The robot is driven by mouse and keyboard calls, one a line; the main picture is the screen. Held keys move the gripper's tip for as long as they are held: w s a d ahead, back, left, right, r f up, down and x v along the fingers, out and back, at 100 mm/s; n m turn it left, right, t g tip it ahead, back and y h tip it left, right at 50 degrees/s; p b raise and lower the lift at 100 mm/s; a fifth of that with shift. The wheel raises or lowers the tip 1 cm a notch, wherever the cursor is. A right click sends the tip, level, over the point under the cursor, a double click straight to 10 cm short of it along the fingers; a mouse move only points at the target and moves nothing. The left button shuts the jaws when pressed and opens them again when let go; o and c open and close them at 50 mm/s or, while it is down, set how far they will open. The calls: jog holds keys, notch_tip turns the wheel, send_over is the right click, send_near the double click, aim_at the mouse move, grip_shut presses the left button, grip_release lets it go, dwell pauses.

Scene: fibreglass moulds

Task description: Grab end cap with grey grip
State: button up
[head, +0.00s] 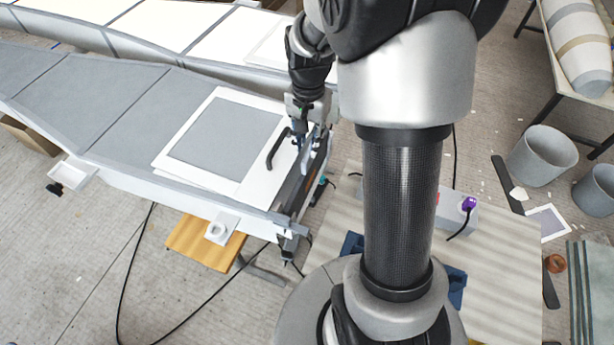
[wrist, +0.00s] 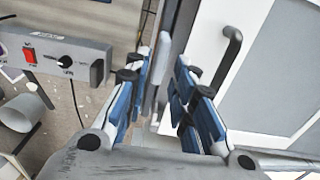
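The end cap (head: 296,188) is a long dark bar across the near end of the grey mould in the head view. In the wrist view its dark strip (wrist: 181,32) runs up from behind my fingers. A pale grey upright grip (wrist: 162,60) shows on it. My gripper (head: 310,146) is over the end cap, pointing down. In the wrist view my gripper (wrist: 163,66) is open, with one blue-padded finger on each side of the grip. The gap looks empty nearer the camera. Whether either finger touches the grip cannot be told.
A black bent handle (head: 279,148) stands on the white-bordered panel (head: 186,162) beside my gripper, also in the wrist view (wrist: 231,55). A grey box with a red switch (wrist: 52,52) is at left there. A striped table (head: 500,290) stands at right, with grey buckets (head: 541,156) beyond.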

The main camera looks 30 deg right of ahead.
aim_at(308, 154)
jog(key=f+b, duration=0.1)
jog(key=f, duration=0.1)
jog(key=f+b, duration=0.1)
jog(key=f, duration=0.2)
jog(key=f+b, duration=0.1)
jog(key=f, duration=0.2)
jog(key=shift+w+d+f, duration=0.15)
jog(key=shift+w+d, duration=0.05)
jog(key=shift+w, duration=0.05)
jog(key=shift+c, duration=0.4)
grip_shut()
